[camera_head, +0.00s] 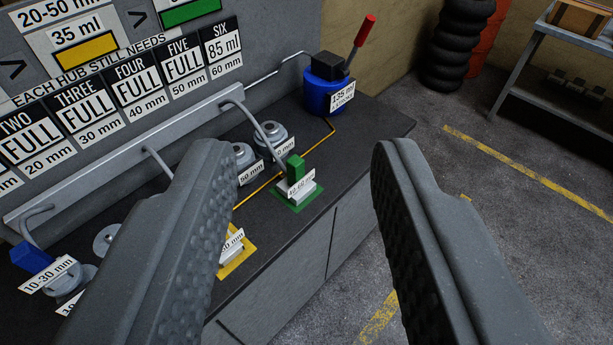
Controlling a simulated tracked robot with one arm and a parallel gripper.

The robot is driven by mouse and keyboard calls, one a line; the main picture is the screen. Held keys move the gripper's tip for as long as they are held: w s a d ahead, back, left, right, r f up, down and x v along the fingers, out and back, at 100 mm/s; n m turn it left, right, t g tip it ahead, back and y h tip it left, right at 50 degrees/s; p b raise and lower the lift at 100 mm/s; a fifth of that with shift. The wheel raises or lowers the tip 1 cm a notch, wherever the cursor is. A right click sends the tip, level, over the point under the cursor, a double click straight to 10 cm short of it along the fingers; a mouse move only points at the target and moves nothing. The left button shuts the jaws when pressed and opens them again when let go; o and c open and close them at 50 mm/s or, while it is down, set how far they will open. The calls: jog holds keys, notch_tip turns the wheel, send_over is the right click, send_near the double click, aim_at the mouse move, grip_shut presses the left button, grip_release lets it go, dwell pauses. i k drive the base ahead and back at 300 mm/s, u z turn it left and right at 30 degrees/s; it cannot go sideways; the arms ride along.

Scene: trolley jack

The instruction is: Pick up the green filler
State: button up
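The green filler (295,171) is a small upright green block on the bench top. It stands in a pale holder labelled 40-60 mm (301,188), on a green mat (291,206). My gripper (300,170) is open and empty; its two dark ridged fingers frame the filler from left and right. The fingers look nearer to the camera than the filler and do not appear to touch it. The left finger hides part of the bench, including much of a yellow-bordered holder (233,250).
Round metal hubs (270,134) with hoses stand behind the filler. A blue container (326,96) with a red-handled lever stands at the bench's back corner. A blue filler (32,257) sits at far left. The wall board shows labels. Floor on the right is open.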

aim_at(296, 186)
jog(key=i, duration=0.45)
jog(key=u, duration=0.05)
jog(key=k, duration=1.3)
jog(key=z, duration=0.45)
jog(key=i, duration=1.65)
jog(key=u, duration=0.2)
